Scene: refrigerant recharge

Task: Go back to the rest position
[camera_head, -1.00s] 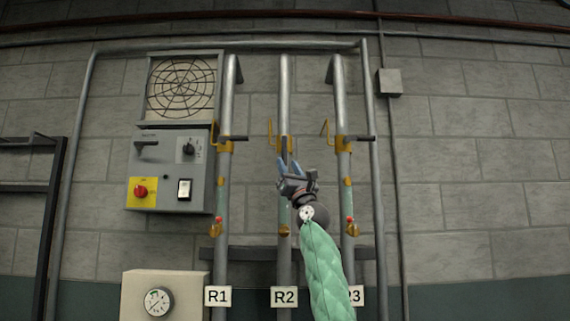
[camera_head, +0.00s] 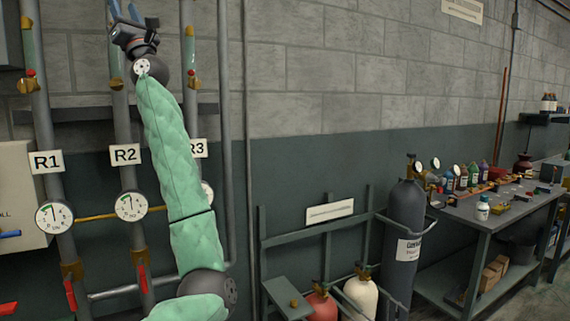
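My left gripper is not in view. The R1 pipe (camera_head: 43,115) is left of the gripper. The R3 pipe (camera_head: 187,50) is to its right, partly hidden behind my arm.
A dark gas cylinder (camera_head: 402,255) stands beside a workbench (camera_head: 490,212) with several bottles and gauges at the right. Red (camera_head: 322,305) and white (camera_head: 361,295) cylinders stand in a rack. The R1 gauge (camera_head: 54,216) and R2 gauge (camera_head: 131,206) are at the left.

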